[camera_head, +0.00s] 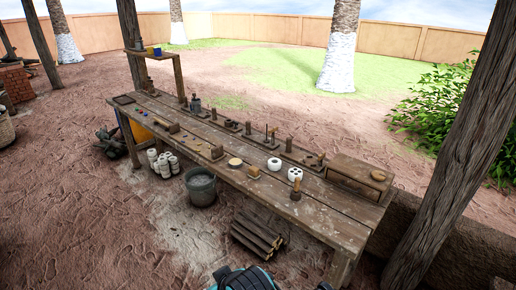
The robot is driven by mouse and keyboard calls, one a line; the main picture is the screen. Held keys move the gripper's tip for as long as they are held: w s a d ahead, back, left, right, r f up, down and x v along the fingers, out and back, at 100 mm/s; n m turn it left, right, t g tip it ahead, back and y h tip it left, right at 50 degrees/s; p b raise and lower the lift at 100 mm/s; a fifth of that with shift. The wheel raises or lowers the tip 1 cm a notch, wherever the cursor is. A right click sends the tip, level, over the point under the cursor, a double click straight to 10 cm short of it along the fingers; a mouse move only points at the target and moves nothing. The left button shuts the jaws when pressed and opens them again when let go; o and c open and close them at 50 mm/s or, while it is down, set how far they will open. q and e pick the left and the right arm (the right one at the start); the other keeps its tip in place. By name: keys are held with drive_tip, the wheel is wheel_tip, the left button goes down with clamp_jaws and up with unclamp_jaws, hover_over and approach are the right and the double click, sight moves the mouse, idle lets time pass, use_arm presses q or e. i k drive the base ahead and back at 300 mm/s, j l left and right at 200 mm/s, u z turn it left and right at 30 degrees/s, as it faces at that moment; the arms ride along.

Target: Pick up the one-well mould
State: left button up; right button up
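Two small white round pieces stand side by side on the long wooden table (325,208). The left one (274,164) may be the one-well mould; its top is too small to read clearly. The right one (295,174) shows several dark holes in its top. Both rest on the tabletop, apart from each other. Neither my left gripper nor my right gripper can be made out. Dark and teal parts at the bottom edge look like my own body.
A wooden box (357,176) stands at the table's right end. Small wooden tools and blocks line the tabletop. A grey bucket (201,187), white jars (163,166) and stacked logs (257,236) sit by the table's near side. Wooden posts (445,150) flank the area. Open dirt lies at lower left.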

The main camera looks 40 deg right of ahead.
sight(274, 164)
drive_tip(key=i+z, duration=0.3)
drive_tip(key=i, duration=1.6)
drive_tip(key=i+z, duration=0.2)
drive_tip(key=i, duration=0.25)
drive_tip(key=i+j+z, duration=0.25)
drive_tip(key=i, duration=0.15)
drive_tip(key=i+l+z, duration=0.1)
drive_tip(key=z, duration=0.35)
drive_tip(key=i+z, duration=0.5)
drive_tip(key=z, duration=0.35)
drive_tip(key=i+j+z, duration=0.15)
drive_tip(key=z, duration=0.3)
drive_tip(key=i, duration=0.05)
